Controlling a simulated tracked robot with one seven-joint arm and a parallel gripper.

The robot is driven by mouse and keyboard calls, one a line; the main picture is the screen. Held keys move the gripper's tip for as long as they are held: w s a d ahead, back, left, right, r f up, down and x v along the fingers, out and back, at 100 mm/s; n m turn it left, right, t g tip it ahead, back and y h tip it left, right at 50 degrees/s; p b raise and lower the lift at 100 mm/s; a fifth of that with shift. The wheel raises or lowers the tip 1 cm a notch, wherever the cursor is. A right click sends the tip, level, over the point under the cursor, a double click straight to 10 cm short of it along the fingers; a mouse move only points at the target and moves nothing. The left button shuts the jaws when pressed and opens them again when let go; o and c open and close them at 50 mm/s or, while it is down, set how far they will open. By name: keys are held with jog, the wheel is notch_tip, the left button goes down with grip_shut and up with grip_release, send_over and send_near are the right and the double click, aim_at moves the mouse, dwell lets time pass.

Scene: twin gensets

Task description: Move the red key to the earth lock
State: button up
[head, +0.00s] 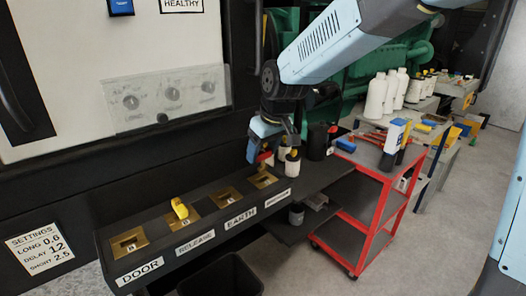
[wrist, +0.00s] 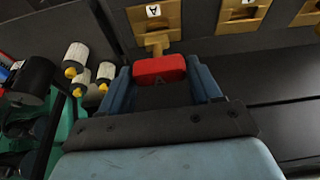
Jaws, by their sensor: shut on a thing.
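The red key (wrist: 160,68) is between the two fingers of my gripper (wrist: 162,82) in the wrist view, with its red head gripped. Its brass shank points at a brass lock plate marked A (wrist: 150,22); I cannot tell whether the shank is in that lock. In the head view my gripper (head: 262,152) is above the far end of the bench, over the fourth lock plate (head: 262,181), with a bit of the red key (head: 264,158) showing. The earth lock (head: 222,198) is the brass plate behind the EARTH label, one place nearer the DOOR end.
A yellow key (head: 180,208) stands in the release lock plate (head: 184,226). The door lock plate (head: 130,242) is at the near end. White bottles (head: 292,163) and a black cylinder (head: 317,142) stand close beyond my gripper. A red trolley (head: 375,200) is to the right.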

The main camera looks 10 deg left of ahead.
jog(key=s+a, duration=0.8)
jog(key=s, duration=0.1)
jog(key=shift+s, duration=0.15)
dwell(0.8)
jog(key=shift+d+f, duration=0.1)
jog(key=shift+f, duration=0.1)
jog(key=shift+f, duration=0.8)
jog(key=shift+f+m, duration=0.3)
jog(key=shift+f, duration=1.25)
dwell(0.5)
jog(key=o, duration=1.2)
jog(key=shift+r, duration=3.8)
